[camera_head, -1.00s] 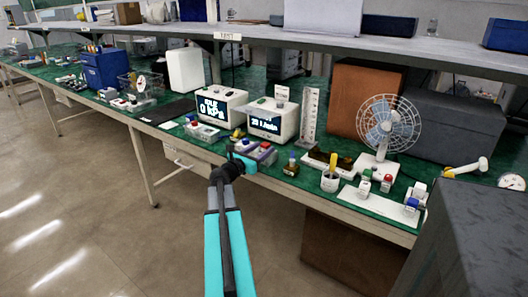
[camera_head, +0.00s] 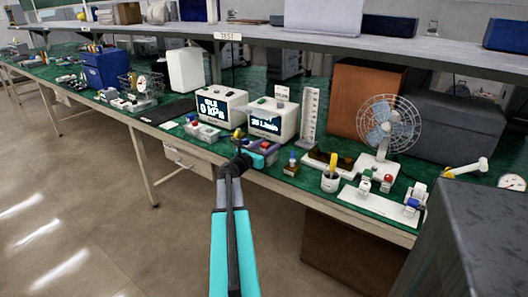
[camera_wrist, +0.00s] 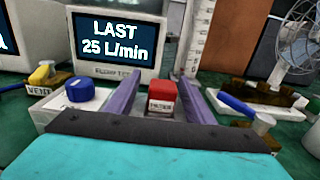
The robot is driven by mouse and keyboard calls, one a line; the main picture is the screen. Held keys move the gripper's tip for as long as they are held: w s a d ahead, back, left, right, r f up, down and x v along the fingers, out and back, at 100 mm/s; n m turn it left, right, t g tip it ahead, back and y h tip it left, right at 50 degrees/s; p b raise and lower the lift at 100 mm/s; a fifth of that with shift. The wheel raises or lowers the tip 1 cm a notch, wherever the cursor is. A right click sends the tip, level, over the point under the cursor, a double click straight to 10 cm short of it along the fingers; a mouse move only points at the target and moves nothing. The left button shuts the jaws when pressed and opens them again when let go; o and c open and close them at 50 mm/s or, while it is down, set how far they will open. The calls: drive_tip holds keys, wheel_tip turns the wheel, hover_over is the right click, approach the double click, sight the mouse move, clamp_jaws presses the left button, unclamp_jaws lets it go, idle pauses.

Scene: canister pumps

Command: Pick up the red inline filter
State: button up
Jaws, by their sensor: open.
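A red inline filter (camera_wrist: 162,95), a red-topped block with a small white label on its front, sits between my two fingers in the wrist view. My gripper (camera_wrist: 158,84) is open, with one purple finger on each side of the filter. I cannot tell whether either finger touches it. The filter's lower part is hidden behind my gripper's body. In the head view my gripper (camera_head: 258,152) is at the front of the bench, below the right display unit.
A display unit (camera_wrist: 118,40) reading 25 L/min stands behind the filter. A blue-capped part (camera_wrist: 80,90) and a yellow-topped part (camera_wrist: 43,75) sit to the left. A blue-handled part (camera_wrist: 240,108) is to the right. A fan (camera_head: 388,125) stands farther right.

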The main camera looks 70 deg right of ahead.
drive_tip(key=shift+x, duration=0.9)
drive_tip(key=c, duration=1.1)
